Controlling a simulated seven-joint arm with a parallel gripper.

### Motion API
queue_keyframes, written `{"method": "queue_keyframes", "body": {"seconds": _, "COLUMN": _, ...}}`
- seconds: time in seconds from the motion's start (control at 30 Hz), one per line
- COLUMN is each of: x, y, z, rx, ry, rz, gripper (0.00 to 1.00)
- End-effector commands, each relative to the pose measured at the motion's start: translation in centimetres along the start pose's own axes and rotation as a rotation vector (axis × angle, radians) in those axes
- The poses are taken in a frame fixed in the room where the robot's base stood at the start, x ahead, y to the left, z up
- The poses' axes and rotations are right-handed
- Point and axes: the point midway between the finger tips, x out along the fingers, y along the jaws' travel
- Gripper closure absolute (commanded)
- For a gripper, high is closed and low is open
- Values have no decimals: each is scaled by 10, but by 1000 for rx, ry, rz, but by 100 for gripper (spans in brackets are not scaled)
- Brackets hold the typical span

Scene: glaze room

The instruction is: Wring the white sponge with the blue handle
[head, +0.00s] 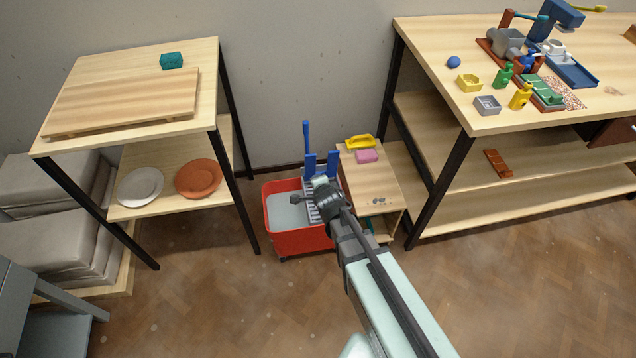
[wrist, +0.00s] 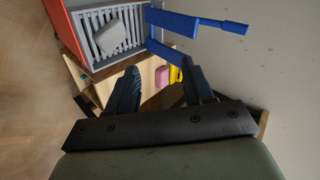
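The white sponge (wrist: 110,38) lies on the grey slatted grille (wrist: 88,22) of the red tub (wrist: 63,24) in the wrist view. The blue handle (wrist: 205,22) stands at the grille's side, joined to a blue frame. In the head view the handle (head: 307,138) rises upright behind the red tub (head: 300,242). My gripper (head: 314,195) is above the tub and hides part of the grille in the head view. In the wrist view my gripper (wrist: 159,68) has its two fingers apart with nothing between them, and the sponge is beyond them, apart.
A low wooden cabinet (head: 374,188) stands right of the tub, with a pink block (head: 367,156) and a yellow handled item (head: 360,141) on top. A shelf stand (head: 200,55) is at left, a cluttered workbench (head: 430,50) at right. The floor in front is clear.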

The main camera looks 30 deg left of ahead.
Motion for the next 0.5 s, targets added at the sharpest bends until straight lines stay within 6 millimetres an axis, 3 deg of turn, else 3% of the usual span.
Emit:
{"method": "queue_keyframes", "body": {"seconds": 0.13, "x": -18, "y": 1, "z": 0, "rx": 0, "ry": 0, "rz": 0, "gripper": 48}}
{"method": "queue_keyframes", "body": {"seconds": 0.5, "x": -20, "y": 0, "z": 0, "rx": 0, "ry": 0, "rz": 0, "gripper": 48}}
